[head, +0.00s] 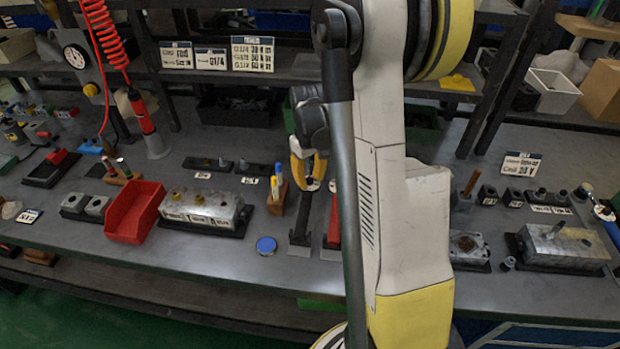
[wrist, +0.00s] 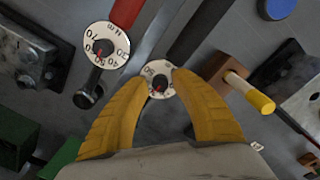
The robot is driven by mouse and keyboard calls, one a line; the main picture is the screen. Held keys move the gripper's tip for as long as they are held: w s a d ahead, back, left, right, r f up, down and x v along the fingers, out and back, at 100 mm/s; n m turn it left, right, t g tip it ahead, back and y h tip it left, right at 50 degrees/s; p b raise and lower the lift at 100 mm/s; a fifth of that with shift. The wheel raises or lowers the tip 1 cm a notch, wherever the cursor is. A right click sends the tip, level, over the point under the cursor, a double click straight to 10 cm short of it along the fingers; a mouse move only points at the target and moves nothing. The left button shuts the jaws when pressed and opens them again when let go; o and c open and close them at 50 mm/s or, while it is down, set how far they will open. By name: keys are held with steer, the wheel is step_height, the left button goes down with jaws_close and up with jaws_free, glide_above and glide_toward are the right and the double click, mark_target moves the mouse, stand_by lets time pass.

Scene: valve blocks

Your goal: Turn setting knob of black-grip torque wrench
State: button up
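The black-grip torque wrench (head: 300,228) lies on the bench in the head view. Its dark handle (wrist: 203,30) runs to the upper right in the wrist view. Its white setting knob (wrist: 158,84), a dial with numbers and a red mark, sits between my fingertips. My gripper (wrist: 162,74) has two yellow fingers apart, one on each side of the dial; I cannot tell whether they touch it. In the head view my gripper (head: 308,168) is over the far end of the wrench. The red-grip wrench (wrist: 127,12) lies beside it, with its own white dial (wrist: 104,46).
A wooden holder (head: 277,195) with pens stands close left of my gripper; it also shows in the wrist view (wrist: 228,82). A valve block (head: 203,211), a red bin (head: 134,212) and a blue round lid (head: 266,246) are further left. My arm hides part of the bench.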

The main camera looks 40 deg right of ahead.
mark_target(309, 180)
step_height(309, 180, up, 12)
stand_by(0.4)
steer(key=shift+a, duration=0.15)
